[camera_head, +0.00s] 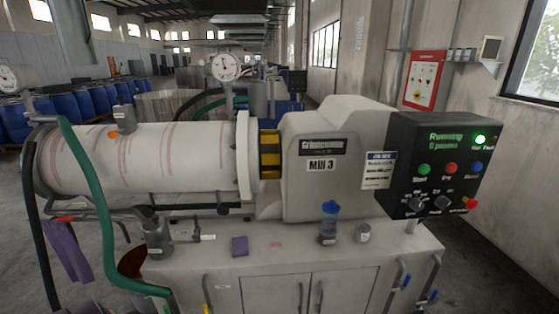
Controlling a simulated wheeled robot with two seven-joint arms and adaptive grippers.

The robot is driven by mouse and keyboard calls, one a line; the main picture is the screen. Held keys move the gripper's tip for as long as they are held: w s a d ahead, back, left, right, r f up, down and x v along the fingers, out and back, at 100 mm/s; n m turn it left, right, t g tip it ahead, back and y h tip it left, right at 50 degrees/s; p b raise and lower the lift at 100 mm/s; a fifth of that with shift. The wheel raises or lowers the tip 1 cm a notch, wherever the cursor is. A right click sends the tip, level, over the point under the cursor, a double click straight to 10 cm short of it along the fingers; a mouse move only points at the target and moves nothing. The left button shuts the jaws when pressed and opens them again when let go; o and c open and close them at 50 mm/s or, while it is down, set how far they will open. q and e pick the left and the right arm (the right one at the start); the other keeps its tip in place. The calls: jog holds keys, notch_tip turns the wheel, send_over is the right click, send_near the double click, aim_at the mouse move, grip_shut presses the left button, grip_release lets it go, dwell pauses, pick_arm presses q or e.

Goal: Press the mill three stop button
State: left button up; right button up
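The mill (345,135) stands before me, its label reading Mill 3. A black control box (400,148) is fixed at its right end. The box carries a green button (424,169), a red button (450,168) and a blue button (474,168) in a row. The small label over the red button seems to read Stop. A green lamp (481,139) is lit at the top right, and the display text (446,137) reads Running. Neither of my grippers is in view.
Below the buttons are knobs (442,203) and a red-and-yellow switch (470,204). A green hose (98,190) hangs at left. Floor right of the cabinet looks clear.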

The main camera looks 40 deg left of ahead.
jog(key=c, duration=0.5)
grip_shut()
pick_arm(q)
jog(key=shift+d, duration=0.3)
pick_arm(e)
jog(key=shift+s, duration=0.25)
